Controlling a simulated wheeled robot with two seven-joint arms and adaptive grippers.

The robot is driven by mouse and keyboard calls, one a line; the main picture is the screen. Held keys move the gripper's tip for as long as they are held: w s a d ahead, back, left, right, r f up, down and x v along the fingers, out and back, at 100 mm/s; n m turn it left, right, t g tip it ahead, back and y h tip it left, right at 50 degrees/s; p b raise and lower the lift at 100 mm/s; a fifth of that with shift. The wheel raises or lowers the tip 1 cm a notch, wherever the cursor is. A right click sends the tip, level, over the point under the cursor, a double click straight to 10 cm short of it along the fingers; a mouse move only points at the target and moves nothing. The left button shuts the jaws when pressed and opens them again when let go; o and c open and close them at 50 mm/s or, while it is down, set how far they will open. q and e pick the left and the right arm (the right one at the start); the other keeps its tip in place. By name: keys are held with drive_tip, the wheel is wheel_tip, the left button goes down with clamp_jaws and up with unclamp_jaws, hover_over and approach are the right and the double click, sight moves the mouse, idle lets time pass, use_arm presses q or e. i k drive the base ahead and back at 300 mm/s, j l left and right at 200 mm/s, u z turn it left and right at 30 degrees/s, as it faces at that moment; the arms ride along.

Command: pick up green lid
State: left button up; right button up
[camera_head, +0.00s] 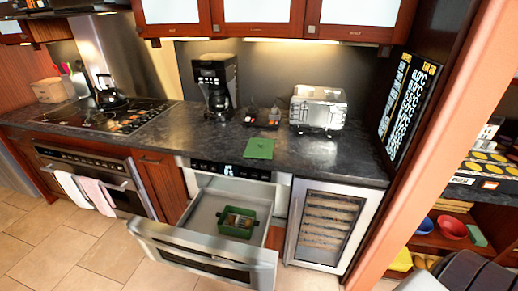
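The green lid (259,148) is a flat square lying on the dark countertop, near its front edge above the microwave drawer. A green container (237,222), with something brownish inside, sits in the open microwave drawer (205,211) below it. Neither of my grippers shows in the head view, and nothing touches the lid.
The drawer front (200,257) juts out into the floor space. A coffee maker (215,85), a small tray (262,118) and a silver toaster (318,108) stand behind the lid. The counter (200,140) left of the lid is clear. Shelves stand at the right.

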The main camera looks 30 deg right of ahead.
sight(260, 148)
drive_tip(key=l+u, duration=0.3)
drive_tip(key=l, duration=0.3)
drive_tip(key=l+u, duration=0.3)
drive_tip(key=l, duration=0.3)
drive_tip(key=l+u, duration=0.3)
drive_tip(key=l, duration=0.35)
